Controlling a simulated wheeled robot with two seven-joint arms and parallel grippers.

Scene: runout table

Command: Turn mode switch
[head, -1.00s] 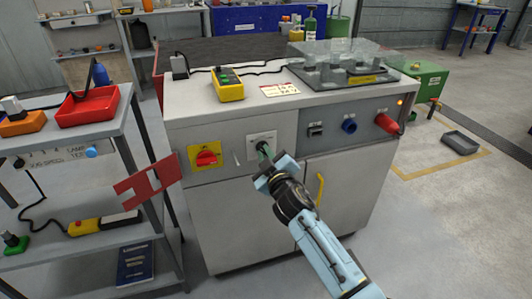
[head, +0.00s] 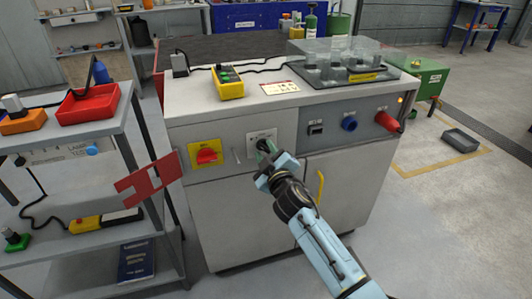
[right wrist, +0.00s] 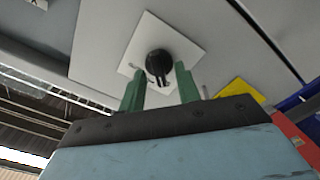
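The mode switch (head: 262,143) is a small black knob on a white plate on the cabinet's front panel. In the right wrist view the black knob (right wrist: 158,65) shows whole on its tilted white plate (right wrist: 137,52). My right gripper (head: 266,150) is at the switch. In the right wrist view its two green fingers (right wrist: 158,82) are open, one on each side of the knob, with a visible gap on both sides. I cannot tell how far the fingertips reach along the knob. My left gripper is not in view.
Left of the switch is a red rotary switch (head: 207,156) on a yellow plate. Right of it are a blue knob (head: 349,124) and a red knob (head: 386,121). A yellow handle (head: 320,187) sits below. A shelf (head: 60,143) and a red plate (head: 148,183) stand at the left.

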